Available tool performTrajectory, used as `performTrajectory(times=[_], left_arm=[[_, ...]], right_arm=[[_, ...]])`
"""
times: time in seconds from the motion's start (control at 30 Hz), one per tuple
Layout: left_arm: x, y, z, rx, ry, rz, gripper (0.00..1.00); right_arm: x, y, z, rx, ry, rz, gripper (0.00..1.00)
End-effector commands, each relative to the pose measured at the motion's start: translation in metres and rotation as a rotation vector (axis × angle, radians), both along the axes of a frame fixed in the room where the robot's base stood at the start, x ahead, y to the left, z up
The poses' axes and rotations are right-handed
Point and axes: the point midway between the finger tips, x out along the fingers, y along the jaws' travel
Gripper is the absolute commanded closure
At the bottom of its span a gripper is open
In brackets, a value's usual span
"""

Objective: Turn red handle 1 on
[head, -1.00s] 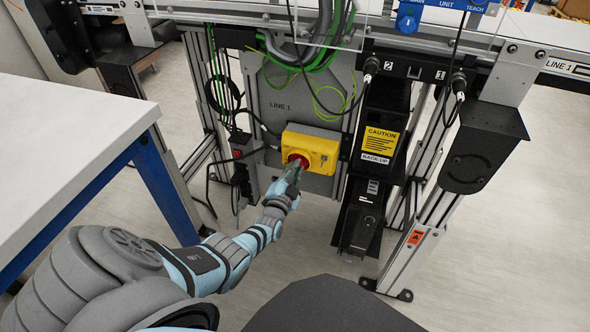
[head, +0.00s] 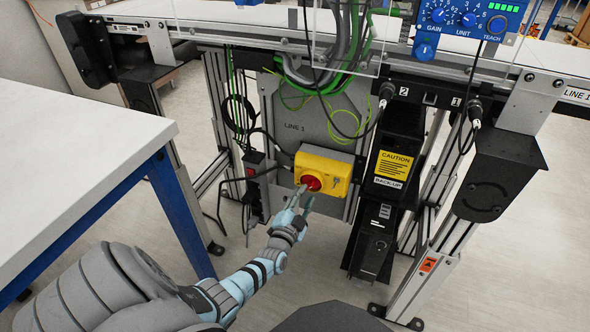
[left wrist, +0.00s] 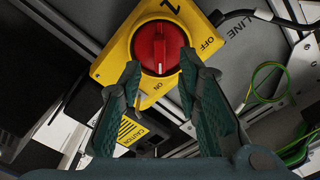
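Red handle 1 (head: 311,183) is a round red rotary knob on a yellow switch box (head: 338,170) fixed to the grey LINE 1 panel under the conveyor. In the left wrist view the red handle (left wrist: 158,42) has its raised bar upright in the picture, its white mark towards the ON label; OFF is at the right. My left gripper (head: 304,194) is just below and in front of the knob. In the left wrist view its two dark green fingers (left wrist: 160,62) are spread apart, with nothing held between them. My right gripper is not in view.
A white table (head: 80,150) with blue legs stands at left. Cables (head: 240,120) hang beside the switch box. A black back-up unit (head: 384,200) with a yellow caution label is right of it. A conveyor frame leg (head: 430,262) stands farther right. Floor below the box is clear.

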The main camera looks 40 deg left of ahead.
Motion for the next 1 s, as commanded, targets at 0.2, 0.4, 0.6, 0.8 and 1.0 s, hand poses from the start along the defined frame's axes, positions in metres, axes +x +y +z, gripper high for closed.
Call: performTrajectory(times=[0.2,0.4,0.6,0.8,1.0], left_arm=[[-0.059,-0.020,-0.002,-0.003,0.005,-0.001,0.69],[-0.082,-0.028,-0.001,-0.001,0.004,0.000,0.69],[-0.082,-0.028,-0.001,-0.001,0.003,0.000,0.69],[-0.082,-0.028,-0.001,-0.001,0.003,0.000,0.69],[-0.081,-0.030,-0.003,-0.057,-0.006,-0.006,0.69]], right_arm=[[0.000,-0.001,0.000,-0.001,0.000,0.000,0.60],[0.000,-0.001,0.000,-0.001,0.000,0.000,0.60],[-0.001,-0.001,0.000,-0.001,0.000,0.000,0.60],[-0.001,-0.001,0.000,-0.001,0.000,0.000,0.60],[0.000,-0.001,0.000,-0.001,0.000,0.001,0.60]])
